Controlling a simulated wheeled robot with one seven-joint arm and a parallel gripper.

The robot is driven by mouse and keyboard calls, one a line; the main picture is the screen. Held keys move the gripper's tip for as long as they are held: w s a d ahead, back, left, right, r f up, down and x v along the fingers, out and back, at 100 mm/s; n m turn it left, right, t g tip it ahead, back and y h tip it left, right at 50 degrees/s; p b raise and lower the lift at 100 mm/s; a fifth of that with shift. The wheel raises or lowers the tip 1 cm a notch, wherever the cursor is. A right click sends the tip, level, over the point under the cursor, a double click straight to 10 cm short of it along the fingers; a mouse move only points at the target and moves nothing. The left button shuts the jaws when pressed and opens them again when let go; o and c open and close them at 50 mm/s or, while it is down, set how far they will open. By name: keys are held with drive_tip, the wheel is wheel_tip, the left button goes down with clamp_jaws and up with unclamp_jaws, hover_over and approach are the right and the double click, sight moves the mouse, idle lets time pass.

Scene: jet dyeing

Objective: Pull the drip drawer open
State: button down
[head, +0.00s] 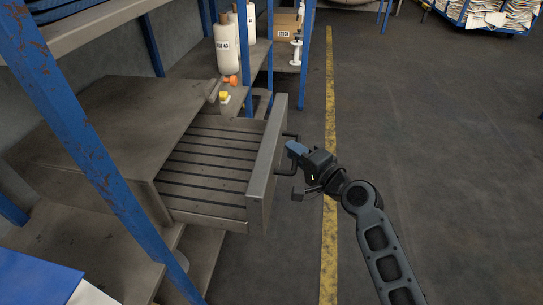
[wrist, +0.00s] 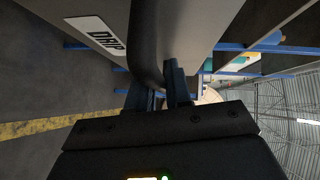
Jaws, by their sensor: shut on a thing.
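The drip drawer (head: 268,160) is grey metal with a slatted bottom, and it stands well out of its grey cabinet (head: 120,120) in the head view. Its dark bar handle (head: 284,169) is on the front panel, facing right. My gripper (head: 294,172) is at the handle, with its fingers closed around the bar. In the wrist view the handle (wrist: 146,45) runs down between the fingers (wrist: 165,90), beside a white label (wrist: 95,36) reading DRIP on the drawer front. Part of the handle is hidden by the fingers.
Blue rack posts (head: 95,150) stand left of the drawer. White bottles (head: 228,50) and a cardboard box (head: 287,25) sit on shelves behind it. The floor (head: 440,130) to the right is clear, with a yellow line (head: 330,120) along it.

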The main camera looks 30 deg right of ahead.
drive_tip(key=s+d+b, duration=0.1)
drive_tip(key=s+d, duration=0.2)
drive_tip(key=d, duration=0.2)
drive_tip(key=shift+s, duration=0.35)
drive_tip(key=shift+f, duration=0.1)
drive_tip(key=c, duration=1.1)
unclamp_jaws()
drive_tip(key=shift+c, duration=0.2)
drive_tip(key=s+d+r, duration=0.1)
drive_tip(key=s, duration=0.6)
drive_tip(key=shift+s+p, duration=0.3)
drive_tip(key=shift+r, duration=0.1)
